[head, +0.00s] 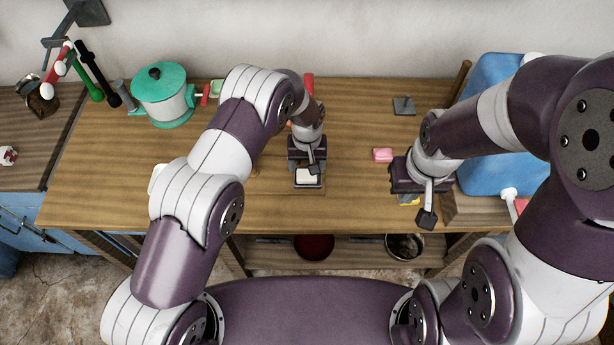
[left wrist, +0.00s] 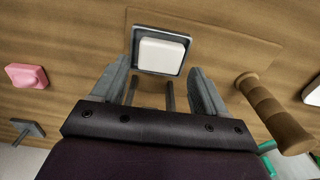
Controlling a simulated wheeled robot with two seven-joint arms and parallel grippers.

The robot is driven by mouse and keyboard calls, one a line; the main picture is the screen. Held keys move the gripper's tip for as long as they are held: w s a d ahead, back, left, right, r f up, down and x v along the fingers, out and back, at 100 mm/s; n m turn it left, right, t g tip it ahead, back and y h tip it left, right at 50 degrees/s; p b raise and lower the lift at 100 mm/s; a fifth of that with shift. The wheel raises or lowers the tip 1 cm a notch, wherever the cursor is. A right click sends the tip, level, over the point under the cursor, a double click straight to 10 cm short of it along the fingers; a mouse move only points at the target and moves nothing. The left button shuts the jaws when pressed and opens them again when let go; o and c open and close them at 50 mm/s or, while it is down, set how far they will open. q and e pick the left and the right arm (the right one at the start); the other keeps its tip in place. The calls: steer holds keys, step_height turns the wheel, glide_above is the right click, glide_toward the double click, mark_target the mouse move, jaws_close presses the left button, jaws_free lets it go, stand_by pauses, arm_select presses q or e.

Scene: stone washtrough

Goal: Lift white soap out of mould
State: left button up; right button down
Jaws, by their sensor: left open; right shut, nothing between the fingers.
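The white soap (head: 308,176) is a pale rounded block in a small dark mould (head: 308,187) on the table. In the left wrist view the white soap (left wrist: 161,56) sits inside the mould's thin rim (left wrist: 136,48). My left gripper (head: 307,166) is above the mould. In the left wrist view its open fingers (left wrist: 160,70) stand on either side of the mould's near part, with nothing held. My right gripper (head: 412,194) is shut and empty at the right, near the table's front edge.
A pink soap (head: 382,154) lies between the grippers. A grey metal stamp (head: 404,106) stands behind it. A blue container (head: 490,130) is at the right, and a green-lidded pot (head: 163,95) at the back left. A wooden handle (left wrist: 270,110) lies beside the left gripper.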

mark_target(307, 174)
arm_select(q)
steer(key=shift+f+b, duration=1.25)
steer(key=shift+f, duration=0.25)
stand_by(0.3)
stand_by(0.4)
steer(key=shift+r, duration=0.1)
steer(key=c, duration=0.6)
step_height(307, 174, up, 9)
steer(key=p, duration=0.5)
steer(key=shift+p, duration=0.3)
